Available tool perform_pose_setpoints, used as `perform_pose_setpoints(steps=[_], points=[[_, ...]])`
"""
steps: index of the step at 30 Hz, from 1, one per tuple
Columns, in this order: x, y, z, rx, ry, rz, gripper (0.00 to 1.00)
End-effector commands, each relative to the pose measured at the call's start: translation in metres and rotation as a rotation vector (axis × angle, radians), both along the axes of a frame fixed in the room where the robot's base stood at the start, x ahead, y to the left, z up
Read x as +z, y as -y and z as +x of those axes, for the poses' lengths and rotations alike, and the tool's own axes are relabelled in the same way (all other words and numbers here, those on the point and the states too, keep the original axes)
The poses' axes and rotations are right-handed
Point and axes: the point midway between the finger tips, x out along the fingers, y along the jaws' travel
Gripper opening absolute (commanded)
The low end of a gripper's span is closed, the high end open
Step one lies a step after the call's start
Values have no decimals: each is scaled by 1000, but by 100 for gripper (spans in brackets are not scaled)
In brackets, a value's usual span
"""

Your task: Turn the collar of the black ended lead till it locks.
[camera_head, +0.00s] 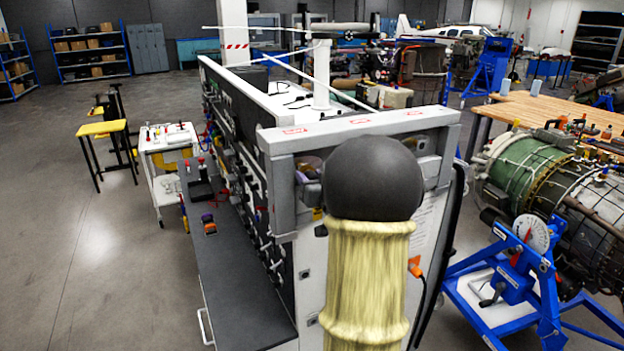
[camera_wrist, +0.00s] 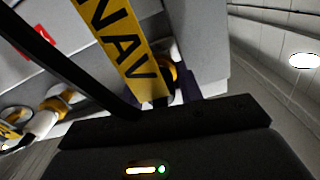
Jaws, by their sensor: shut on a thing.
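In the wrist view, the dark body of my gripper (camera_wrist: 165,118) fills the bottom, and its fingertips are hard to make out. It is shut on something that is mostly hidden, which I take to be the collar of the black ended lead. A yellow tag (camera_wrist: 118,42) lettered NAV hangs just in front of the gripper. Beside the tag are a yellow ring on a pale fitting (camera_wrist: 171,72) and a dark purple part. A black bar or cable crosses the left side. In the head view, my dark, cream-sleeved arm hides the gripper and the lead.
In the head view, a grey test cabinet (camera_head: 362,128) stands directly ahead, with a dark shelf (camera_head: 240,280) on its left. A turbine engine (camera_head: 535,170) rests on a blue stand (camera_head: 515,270) at right. In the wrist view, another yellow-ringed connector (camera_wrist: 58,103) sits at left. The left floor is mostly clear.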

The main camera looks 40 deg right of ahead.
Motion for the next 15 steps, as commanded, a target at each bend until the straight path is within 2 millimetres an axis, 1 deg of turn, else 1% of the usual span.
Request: perform_pose_setpoints(steps=[6, 15], points=[[0, 0, 0, -1, 22, 95, 13], [0, 0, 0, -1, 31, 128, 13]])
